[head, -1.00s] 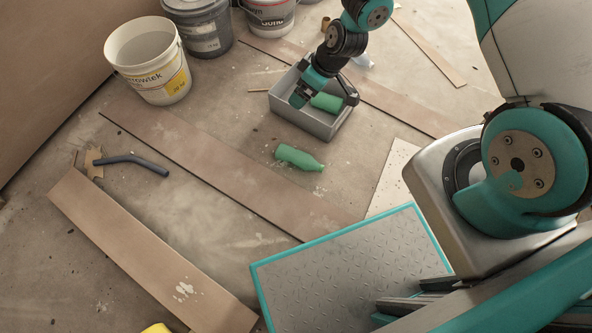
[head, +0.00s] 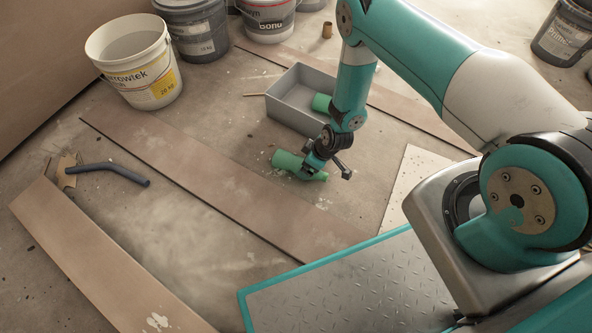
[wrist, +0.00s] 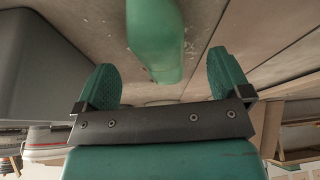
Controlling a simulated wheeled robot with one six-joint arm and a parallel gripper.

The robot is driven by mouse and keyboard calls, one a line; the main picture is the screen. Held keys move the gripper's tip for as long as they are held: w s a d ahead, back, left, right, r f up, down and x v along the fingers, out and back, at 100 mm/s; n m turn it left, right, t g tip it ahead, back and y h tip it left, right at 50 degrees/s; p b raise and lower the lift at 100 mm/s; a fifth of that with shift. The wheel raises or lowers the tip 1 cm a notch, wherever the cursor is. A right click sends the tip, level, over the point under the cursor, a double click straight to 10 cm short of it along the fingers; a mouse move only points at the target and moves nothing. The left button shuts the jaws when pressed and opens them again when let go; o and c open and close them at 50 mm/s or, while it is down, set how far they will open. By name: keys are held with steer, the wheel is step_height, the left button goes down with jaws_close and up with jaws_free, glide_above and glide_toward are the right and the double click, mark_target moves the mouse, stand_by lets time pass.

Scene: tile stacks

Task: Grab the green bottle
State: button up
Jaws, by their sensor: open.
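A green bottle (head: 286,161) lies on its side on the concrete floor, in front of the grey bin. My gripper (head: 329,169) is at its right end and hides part of it in the head view. In the wrist view the green bottle (wrist: 155,35) runs down from the top edge between the two open green fingers of my gripper (wrist: 168,82). Neither finger visibly touches it. A second green object (head: 321,103) lies inside the grey bin, partly hidden by my arm.
The grey bin (head: 284,112) stands just behind the bottle. A long brown board (head: 200,160) lies to the left. Buckets, including a white one (head: 135,92), stand at the back left. A dark bent tube (head: 112,170) lies at the left.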

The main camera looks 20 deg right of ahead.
steer(key=b+x, duration=0.1)
steer(key=x, duration=0.1)
steer(key=b+x, duration=0.3)
steer(key=x, duration=0.1)
steer(key=shift+s+d+f+b, duration=0.1)
steer(key=shift+d+f+b, duration=0.1)
steer(key=shift+f+b, duration=0.25)
steer(key=shift+r, duration=0.15)
steer(key=c, duration=1)
steer(key=shift+r, duration=0.1)
